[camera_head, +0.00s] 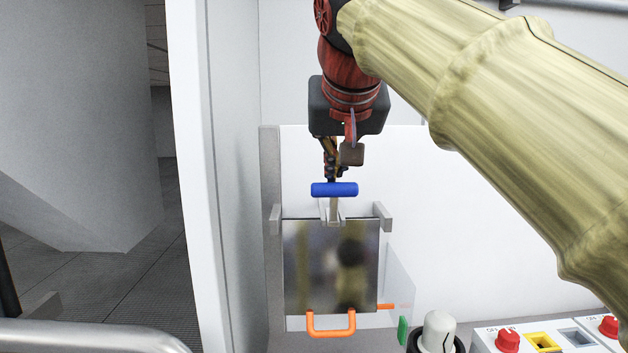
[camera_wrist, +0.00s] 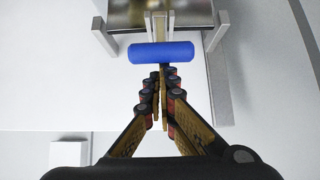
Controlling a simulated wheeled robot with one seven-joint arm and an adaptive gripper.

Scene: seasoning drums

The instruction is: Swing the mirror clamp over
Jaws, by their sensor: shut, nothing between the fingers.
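The mirror clamp has a blue cylindrical handle (camera_head: 334,189) on a short grey lever (camera_head: 333,211), above the top edge of a dark mirror plate (camera_head: 318,265). The lever stands up from the plate's top edge. My gripper (camera_head: 331,177) hangs just above the blue handle in the head view, fingers shut and empty. In the wrist view, the closed fingertips (camera_wrist: 161,76) lie right at the near side of the blue handle (camera_wrist: 161,52). I cannot tell whether they touch it. The mirror plate (camera_wrist: 182,14) is cut off at the top of that view.
An orange handle (camera_head: 331,331) is at the plate's lower edge. Grey brackets (camera_head: 383,216) stand at its upper corners. A grey-white knob (camera_head: 439,330) and a control panel with red knobs (camera_head: 508,340) are at the lower right. A white wall edge (camera_head: 200,170) runs along the left.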

